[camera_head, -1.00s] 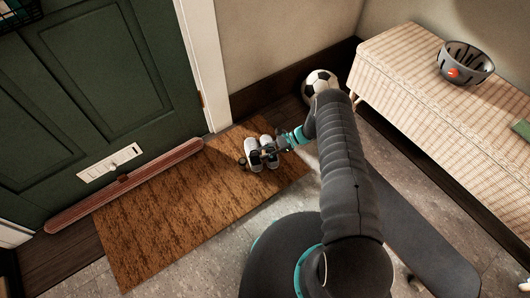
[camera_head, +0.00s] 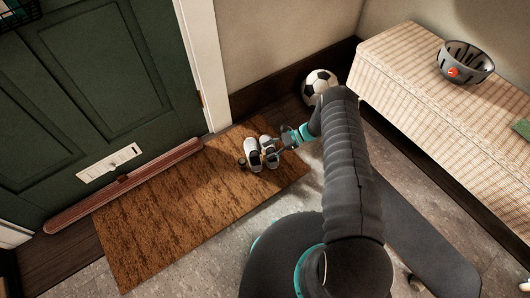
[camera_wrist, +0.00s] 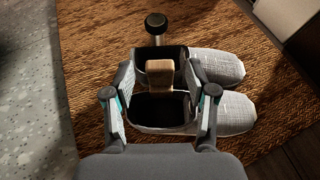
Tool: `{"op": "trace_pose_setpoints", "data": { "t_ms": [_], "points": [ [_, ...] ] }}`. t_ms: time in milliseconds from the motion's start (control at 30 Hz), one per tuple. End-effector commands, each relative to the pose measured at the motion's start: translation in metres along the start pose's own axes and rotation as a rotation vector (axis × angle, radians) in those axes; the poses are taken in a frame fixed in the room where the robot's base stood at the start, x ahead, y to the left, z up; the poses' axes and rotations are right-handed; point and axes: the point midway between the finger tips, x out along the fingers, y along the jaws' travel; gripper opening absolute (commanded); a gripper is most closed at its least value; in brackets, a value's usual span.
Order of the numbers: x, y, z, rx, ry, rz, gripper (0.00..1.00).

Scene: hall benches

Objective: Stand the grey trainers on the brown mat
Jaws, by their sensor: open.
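The grey trainers (camera_head: 254,155) stand side by side, soles down, on the brown mat (camera_head: 165,225), near its far right end. In the wrist view the trainers (camera_wrist: 215,66) point their toes to the right, and a tan block-like piece spans the gap between them. My gripper (camera_head: 274,150) is at the right side of the pair. In the wrist view my gripper (camera_wrist: 158,78) is open, its two fingers spread on either side of the tan piece, over the shoe openings. I cannot tell whether the fingers touch the shoes.
A small dark round-topped object (camera_wrist: 155,22) stands on the mat just beyond the trainers. A football (camera_head: 319,84) lies by the wall. A wicker bench (camera_head: 410,75) with a grey bowl (camera_head: 466,62) is at the right. A reddish draught strip (camera_head: 125,185) lies along the green door.

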Motion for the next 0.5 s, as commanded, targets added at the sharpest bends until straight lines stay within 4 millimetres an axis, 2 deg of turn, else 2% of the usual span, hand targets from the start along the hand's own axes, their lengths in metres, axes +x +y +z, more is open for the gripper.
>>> {"op": "trace_pose_setpoints", "data": {
  "t_ms": [100, 300, 500],
  "points": [
    [-0.026, -0.001, -0.002, -0.001, 0.001, -0.004, 0.57],
    [-0.065, -0.001, -0.001, -0.001, 0.000, -0.002, 0.57],
    [-0.088, 0.000, -0.001, -0.001, 0.000, 0.000, 0.57]
  ]
}}
